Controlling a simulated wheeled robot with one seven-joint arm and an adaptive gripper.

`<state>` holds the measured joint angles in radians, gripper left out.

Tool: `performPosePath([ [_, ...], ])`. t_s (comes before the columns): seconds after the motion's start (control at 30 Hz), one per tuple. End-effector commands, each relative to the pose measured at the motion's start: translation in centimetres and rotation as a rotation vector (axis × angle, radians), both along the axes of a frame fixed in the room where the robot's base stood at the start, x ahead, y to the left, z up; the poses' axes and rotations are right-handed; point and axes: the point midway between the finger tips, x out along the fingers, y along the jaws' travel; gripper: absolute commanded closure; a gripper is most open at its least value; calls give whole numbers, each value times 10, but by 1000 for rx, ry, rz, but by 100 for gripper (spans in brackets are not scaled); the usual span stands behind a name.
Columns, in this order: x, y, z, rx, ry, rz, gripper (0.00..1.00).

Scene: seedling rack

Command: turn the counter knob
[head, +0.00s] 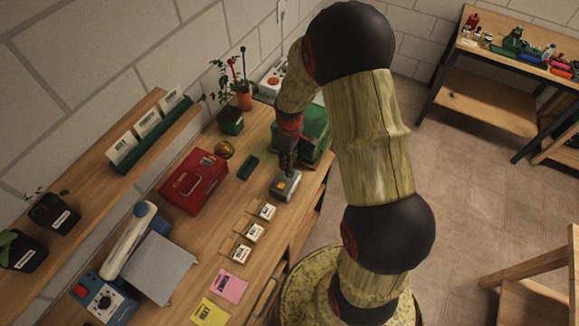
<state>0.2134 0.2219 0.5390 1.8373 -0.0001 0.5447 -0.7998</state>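A small grey device (285,187) with a yellow patch on it sits near the front edge of the wooden bench (205,250); it may be the counter. My gripper (288,170) points down right at its far side, and its tips overlap the device in this view. I cannot tell whether they touch it. The knob cannot be made out; it may be hidden by my gripper. The fingers are too small and dark to tell open from shut.
Close by are a green box (314,128), a red case (194,181), a dark green block (248,167) and several small labelled packets (254,232). A blue device with a dial (101,299) stands at the near left. A potted plant (231,120) stands farther back.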

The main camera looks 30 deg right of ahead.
Motion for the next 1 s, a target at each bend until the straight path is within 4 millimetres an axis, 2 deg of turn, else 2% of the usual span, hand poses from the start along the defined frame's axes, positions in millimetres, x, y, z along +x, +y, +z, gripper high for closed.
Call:
performPosePath([
  [0.1,-1,0,-20,1,3,0,74],
  [0.33,0,0,-41,0,0,-1,74],
  [0.67,0,0,-45,0,-1,-1,74],
  [1.0,0,0,-44,0,-1,-1,93],
])
